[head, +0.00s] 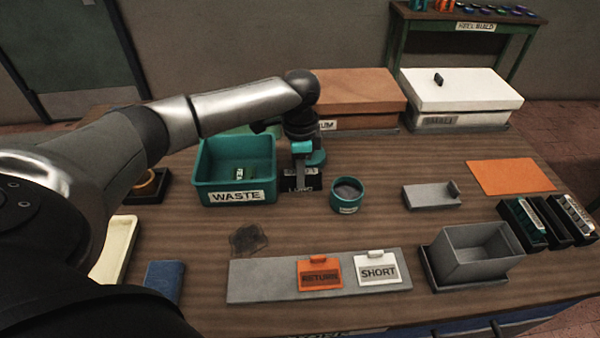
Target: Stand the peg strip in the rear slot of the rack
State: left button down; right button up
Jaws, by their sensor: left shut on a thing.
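My left gripper (303,168) reaches in from the left and points down just right of the teal WASTE bin. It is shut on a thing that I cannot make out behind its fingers. A dark block with a pale label (309,183) shows at its fingertips; I cannot tell whether it is held or only stands behind. At the far right a black rack-like holder (557,232) has several long slots. One slotted piece with pale and teal parts (536,220) lies in it, and a strip with a row of knobs (579,213) lies farther right. My right gripper is not in view.
The WASTE bin (203,187) stands close left of my gripper, a teal cup (347,207) close right. A grey plate (262,281) with RETURN and SHORT cards lies in front. An open grey box (465,265) stands before the rack-like holder. The wood between is mostly clear.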

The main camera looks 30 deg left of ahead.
pick_arm(q)
jog(key=shift+f, duration=0.1)
jog(key=c, duration=0.8)
grip_release()
jog(key=shift+o, duration=0.2)
